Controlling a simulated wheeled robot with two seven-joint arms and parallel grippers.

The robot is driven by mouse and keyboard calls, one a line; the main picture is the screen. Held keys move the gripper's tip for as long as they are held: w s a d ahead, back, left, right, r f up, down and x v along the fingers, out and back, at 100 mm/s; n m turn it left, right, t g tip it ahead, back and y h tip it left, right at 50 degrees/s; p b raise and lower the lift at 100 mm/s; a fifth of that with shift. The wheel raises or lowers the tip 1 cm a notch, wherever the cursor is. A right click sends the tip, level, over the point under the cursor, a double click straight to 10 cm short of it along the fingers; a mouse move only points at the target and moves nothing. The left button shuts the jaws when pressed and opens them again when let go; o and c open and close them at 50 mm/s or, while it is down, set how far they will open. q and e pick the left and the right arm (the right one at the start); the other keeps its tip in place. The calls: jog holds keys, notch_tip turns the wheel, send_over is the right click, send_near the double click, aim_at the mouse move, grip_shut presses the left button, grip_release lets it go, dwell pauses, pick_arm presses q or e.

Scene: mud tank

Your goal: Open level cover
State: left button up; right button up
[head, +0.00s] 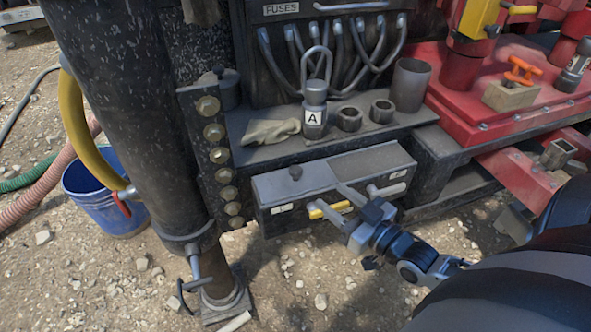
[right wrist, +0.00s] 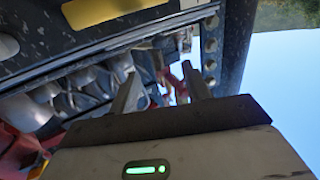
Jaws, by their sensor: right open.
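A long grey box with a flat lid (head: 330,170) is fixed below the shelf in the head view. I take its lid for the level cover, and it looks shut. The box front carries a yellow handle (head: 332,209) and a pale handle (head: 387,190). My right gripper (head: 328,196) is open in front of the box, its fingers around or just before the yellow handle; contact cannot be told. In the right wrist view its two fingers (right wrist: 160,85) are apart with nothing clearly between them. My left gripper is out of view.
A thick dark post (head: 140,110) and a blue bucket (head: 103,195) stand left. Gravel ground below is mostly free.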

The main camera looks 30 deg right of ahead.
aim_at(300, 173)
jog(key=w, duration=0.4)
jog(key=w+a, duration=0.1)
jog(key=w, duration=0.3)
jog(key=w+a+b, duration=0.1)
jog(key=w, duration=0.3)
jog(key=shift+w, duration=0.25)
